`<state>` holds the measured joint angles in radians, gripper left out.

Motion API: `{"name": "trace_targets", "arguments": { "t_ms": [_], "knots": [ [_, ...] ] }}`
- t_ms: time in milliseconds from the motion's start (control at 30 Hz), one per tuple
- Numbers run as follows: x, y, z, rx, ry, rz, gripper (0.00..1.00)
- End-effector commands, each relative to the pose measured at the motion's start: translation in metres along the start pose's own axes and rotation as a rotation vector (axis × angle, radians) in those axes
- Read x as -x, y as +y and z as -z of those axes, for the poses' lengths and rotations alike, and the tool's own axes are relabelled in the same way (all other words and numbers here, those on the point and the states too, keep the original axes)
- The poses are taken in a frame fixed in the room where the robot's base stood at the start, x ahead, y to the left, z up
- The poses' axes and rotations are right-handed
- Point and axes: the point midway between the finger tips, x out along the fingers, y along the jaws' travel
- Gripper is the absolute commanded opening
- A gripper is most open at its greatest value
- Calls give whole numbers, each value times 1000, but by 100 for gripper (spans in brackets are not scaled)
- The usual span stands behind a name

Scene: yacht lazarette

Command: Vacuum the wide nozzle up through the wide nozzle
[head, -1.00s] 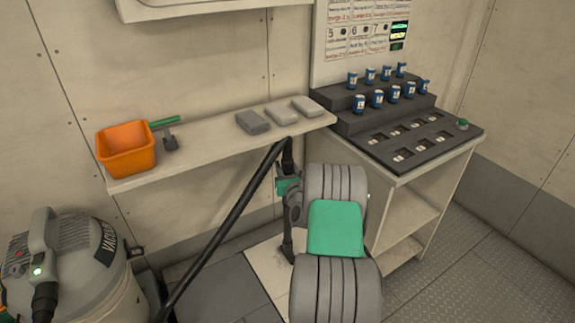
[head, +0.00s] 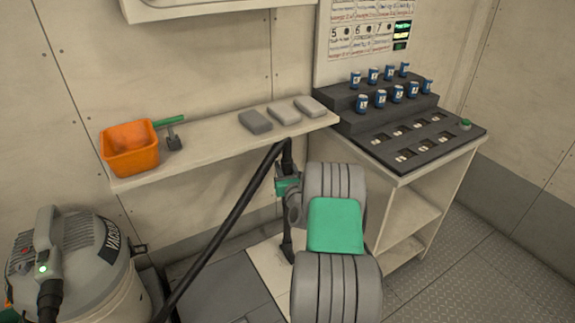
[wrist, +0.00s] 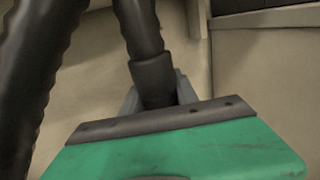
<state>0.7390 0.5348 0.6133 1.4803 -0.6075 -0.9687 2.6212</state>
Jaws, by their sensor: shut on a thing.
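My gripper (head: 288,187), partly hidden by my arm, is shut on the black vacuum wand (head: 287,155), which stands nearly upright. In the wrist view, grey fingers sit on both sides of the dark wand cuff (wrist: 155,80). A dark end piece (head: 287,248) shows at the wand's lower end, low over a pale panel; I cannot tell if it is the wide nozzle or whether it touches. The black hose (head: 225,225) runs from the wand's top down left towards the grey vacuum (head: 75,260), which has a green light lit. No separate wide nozzle can be made out.
A wall shelf (head: 225,140) holds an orange bin (head: 130,148), a green-handled tool (head: 172,135) and grey blocks (head: 284,114). At right, a stepped black rack (head: 400,125) with several blue cans stands on a cabinet (head: 415,205). Floor is free at far right.

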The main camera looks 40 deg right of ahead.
Motion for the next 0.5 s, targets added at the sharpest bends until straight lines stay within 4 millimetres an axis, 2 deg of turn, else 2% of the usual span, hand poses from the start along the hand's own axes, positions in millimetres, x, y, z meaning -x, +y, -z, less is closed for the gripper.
{"name": "trace_targets", "arguments": {
  "t_ms": [500],
  "knots": [
    [4,18,-3,-1,-2,0,0]
  ]
}}
